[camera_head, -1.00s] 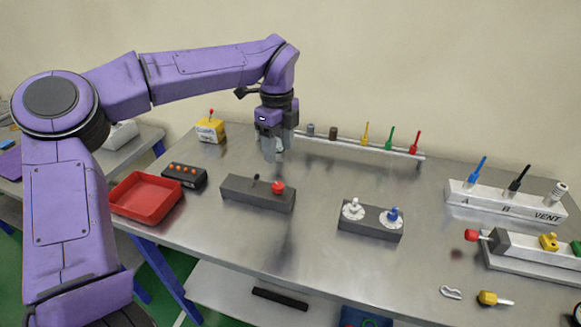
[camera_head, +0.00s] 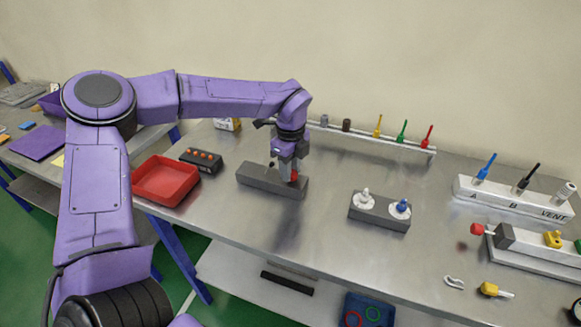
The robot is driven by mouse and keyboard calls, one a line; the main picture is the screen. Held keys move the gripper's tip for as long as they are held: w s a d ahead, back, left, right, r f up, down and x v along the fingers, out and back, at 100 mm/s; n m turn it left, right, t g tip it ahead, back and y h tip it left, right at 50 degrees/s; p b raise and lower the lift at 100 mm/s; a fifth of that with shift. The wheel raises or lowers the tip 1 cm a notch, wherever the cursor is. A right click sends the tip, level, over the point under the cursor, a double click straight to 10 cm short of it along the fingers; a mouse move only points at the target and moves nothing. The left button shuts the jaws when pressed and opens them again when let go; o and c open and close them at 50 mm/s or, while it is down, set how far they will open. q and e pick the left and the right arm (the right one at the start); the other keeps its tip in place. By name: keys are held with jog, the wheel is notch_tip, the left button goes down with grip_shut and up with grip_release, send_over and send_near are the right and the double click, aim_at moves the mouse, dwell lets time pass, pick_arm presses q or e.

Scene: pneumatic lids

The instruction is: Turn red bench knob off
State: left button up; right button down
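The red knob (camera_head: 294,177) sits on the right part of a dark grey block (camera_head: 262,183) on the steel bench. A small black pin (camera_head: 271,165) stands on the same block, left of the knob. My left gripper (camera_head: 286,176) points down at the knob, with its fingers at the knob and partly covering it. I cannot tell whether the fingers are closed on it. My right gripper is not in view.
A red tray (camera_head: 166,202) and a black box with orange buttons (camera_head: 201,160) stand left of the block. A block with white and blue knobs (camera_head: 380,221) stands to the right. A rail with coloured handles (camera_head: 366,135) runs behind. Bare bench lies between the blocks.

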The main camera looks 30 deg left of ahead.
pick_arm(q)
jog(key=shift+c, duration=0.6)
jog(key=shift+m, duration=0.3)
jog(key=m+p, duration=0.1)
jog(key=m, duration=0.2)
jog(key=shift+m, duration=0.3)
jog(key=m+p, duration=0.1)
jog(key=m, duration=0.3)
jog(key=shift+w+r+m, duration=0.1)
jog(key=shift+w+m, duration=0.05)
jog(key=shift+m, duration=0.15)
jog(key=m+p, duration=0.2)
jog(key=m, duration=0.2)
jog(key=shift+d, duration=0.15)
jog(key=shift+m+p, duration=1)
jog(key=shift+m, duration=1.5)
